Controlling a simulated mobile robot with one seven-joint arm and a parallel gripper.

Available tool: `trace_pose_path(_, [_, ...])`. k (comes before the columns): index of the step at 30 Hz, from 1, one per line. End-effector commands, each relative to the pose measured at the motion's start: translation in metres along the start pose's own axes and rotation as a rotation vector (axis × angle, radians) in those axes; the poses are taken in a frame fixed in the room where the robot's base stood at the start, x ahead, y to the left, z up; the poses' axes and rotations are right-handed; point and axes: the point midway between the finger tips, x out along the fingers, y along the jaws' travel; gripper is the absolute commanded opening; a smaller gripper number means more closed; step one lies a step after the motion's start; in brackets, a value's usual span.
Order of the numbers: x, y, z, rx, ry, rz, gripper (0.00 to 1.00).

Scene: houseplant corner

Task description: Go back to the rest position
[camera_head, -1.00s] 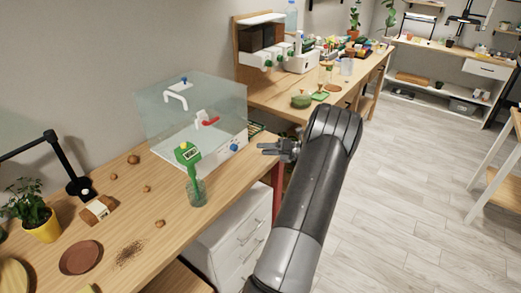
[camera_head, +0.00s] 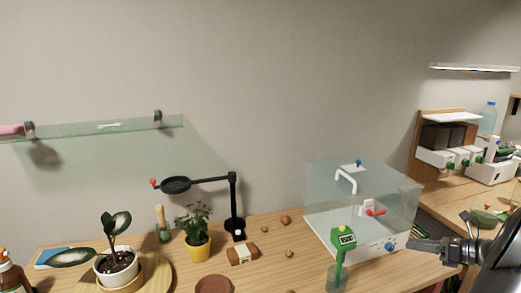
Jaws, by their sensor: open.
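My gripper (camera_head: 418,246) is at the right edge of the view, with my dark arm behind it cut off by the frame. Its jaws are open, and I see nothing between them. It is in front of the lower right side of the clear glass box (camera_head: 345,205), near the blue knob; whether it touches the box I cannot tell. The green meter (camera_head: 342,243) stands in a glass jar (camera_head: 337,279) to the left of my gripper.
The wooden bench (camera_head: 270,258) carries a yellow-potted plant (camera_head: 198,247), a white-potted plant (camera_head: 117,268), a black lamp (camera_head: 233,200), a terracotta saucer (camera_head: 213,285) and several small brown lumps. A glass shelf (camera_head: 100,127) is on the wall. A second bench (camera_head: 455,190) stands at right.

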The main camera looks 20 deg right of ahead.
Motion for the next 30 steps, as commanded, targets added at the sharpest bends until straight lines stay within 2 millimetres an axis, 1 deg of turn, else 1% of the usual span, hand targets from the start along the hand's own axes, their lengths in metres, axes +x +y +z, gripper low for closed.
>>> trace_pose_path(1, [0.011,0.023,0.011,-0.086,0.048,0.03,0.48])
trace_pose_path(2, [0.018,0.035,0.015,-0.139,0.079,0.049,0.48])
trace_pose_path(3, [0.028,0.052,0.019,-0.205,0.122,0.074,0.48])
trace_pose_path(5, [0.047,0.076,0.024,-0.303,0.189,0.112,0.48])
trace_pose_path(6, [0.06,0.091,0.026,-0.368,0.236,0.137,0.48])
trace_pose_path(9, [0.091,0.129,0.028,-0.525,0.354,0.198,0.48])
trace_pose_path(12, [0.117,0.164,0.025,-0.673,0.458,0.256,0.48])
trace_pose_path(14, [0.13,0.183,0.022,-0.76,0.514,0.29,0.48])
trace_pose_path(15, [0.137,0.196,0.021,-0.82,0.55,0.312,0.48])
trace_pose_path(17, [0.147,0.217,0.017,-0.917,0.603,0.35,0.48])
trace_pose_path(21, [0.166,0.267,0.006,-1.172,0.723,0.45,0.48])
trace_pose_path(25, [0.174,0.31,-0.007,-1.427,0.817,0.55,0.48])
trace_pose_path(27, [0.175,0.332,-0.015,-1.568,0.858,0.605,0.48])
trace_pose_path(30, [0.174,0.359,-0.025,-1.773,0.907,0.68,0.48])
